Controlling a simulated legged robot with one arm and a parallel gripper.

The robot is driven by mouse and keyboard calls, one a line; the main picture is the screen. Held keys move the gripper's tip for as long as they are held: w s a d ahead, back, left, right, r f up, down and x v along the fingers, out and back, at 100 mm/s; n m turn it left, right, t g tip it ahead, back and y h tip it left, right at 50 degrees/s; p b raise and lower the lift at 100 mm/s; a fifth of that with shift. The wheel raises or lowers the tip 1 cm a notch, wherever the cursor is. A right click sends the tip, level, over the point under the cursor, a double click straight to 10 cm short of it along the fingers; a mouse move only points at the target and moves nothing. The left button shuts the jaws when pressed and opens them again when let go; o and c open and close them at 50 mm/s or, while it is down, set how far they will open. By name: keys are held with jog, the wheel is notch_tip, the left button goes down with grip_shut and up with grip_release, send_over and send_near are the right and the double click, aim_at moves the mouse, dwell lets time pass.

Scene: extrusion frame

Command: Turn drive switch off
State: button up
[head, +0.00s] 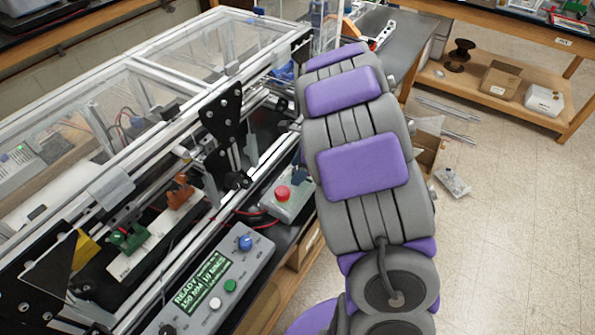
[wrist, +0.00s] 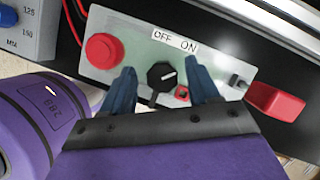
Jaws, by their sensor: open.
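The drive switch is a black rotary knob (wrist: 160,78) on a light grey box (wrist: 140,38), below an OFF / ON label (wrist: 175,41). A short white mark on the knob slants up to the right, seemingly toward ON. My gripper (wrist: 162,76) is open, with one blue finger left of the knob and one right of it. I cannot tell whether either finger touches it.
A red push button (wrist: 103,51) is left of the knob, and a small red-framed part (wrist: 183,93) lies close on its right. A red block (wrist: 276,102) sticks out at the box's right end. A display panel (head: 208,290) and the extrusion frame stand left of my arm.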

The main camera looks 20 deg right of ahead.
jog(key=shift+d+f, duration=0.25)
jog(key=shift+d, duration=0.2)
jog(key=shift+a, duration=0.45)
jog(key=c, duration=0.5)
jog(key=shift+d, duration=0.15)
jog(key=c, duration=0.5)
jog(key=shift+c, duration=0.2)
